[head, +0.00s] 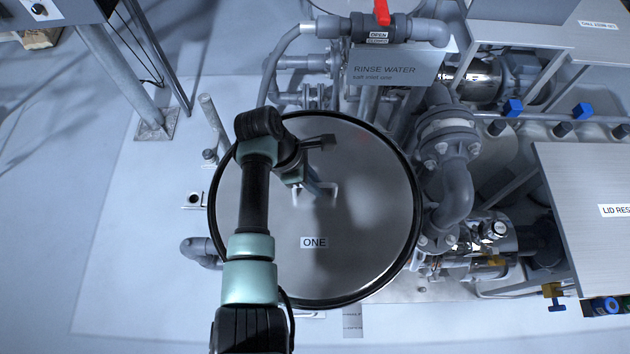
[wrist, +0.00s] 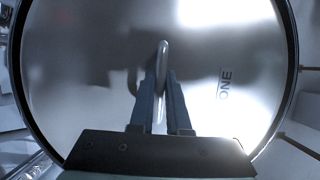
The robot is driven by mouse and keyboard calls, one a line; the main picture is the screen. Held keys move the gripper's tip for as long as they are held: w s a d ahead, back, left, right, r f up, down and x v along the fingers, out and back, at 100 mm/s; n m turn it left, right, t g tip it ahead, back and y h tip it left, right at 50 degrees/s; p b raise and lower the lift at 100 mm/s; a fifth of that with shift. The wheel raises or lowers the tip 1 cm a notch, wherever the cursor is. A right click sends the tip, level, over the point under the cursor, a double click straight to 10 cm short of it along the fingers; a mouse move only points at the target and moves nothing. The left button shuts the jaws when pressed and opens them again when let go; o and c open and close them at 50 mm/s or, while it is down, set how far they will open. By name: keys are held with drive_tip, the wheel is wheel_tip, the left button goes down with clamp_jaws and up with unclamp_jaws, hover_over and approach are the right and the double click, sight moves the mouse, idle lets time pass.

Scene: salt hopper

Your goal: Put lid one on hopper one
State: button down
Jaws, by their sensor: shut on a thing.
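Lid one (head: 350,245) is a large round grey metal disc with a black rim and a label reading "ONE" at its lower middle. It lies over the place where the hopper's mouth would be, and the hopper's body is hidden beneath it. I cannot tell whether the lid is seated or held slightly above. My gripper (head: 312,188) is at the lid's middle, shut on its handle. The wrist view shows the handle (wrist: 162,60) between my two fingers (wrist: 161,98), with the lid (wrist: 80,50) filling most of the picture.
A "RINSE WATER" panel (head: 392,68) and a red-handled valve (head: 381,14) stand behind the lid. Grey pipes (head: 455,190) crowd its right side. A table with a "LID RES..." label (head: 590,165) is at the far right. The floor (head: 120,240) at left is mostly clear.

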drive_tip(key=shift+f+b, duration=0.4)
drive_tip(key=shift+f, duration=0.2)
idle(0.5)
drive_tip(key=c, duration=0.8)
unclamp_jaws()
drive_tip(key=shift+c, duration=0.2)
drive_tip(key=shift+o, duration=0.2)
drive_tip(key=shift+s+f, duration=0.1)
drive_tip(key=shift+f, duration=0.05)
drive_tip(key=b+v, duration=0.2)
drive_tip(key=v, duration=1.1)
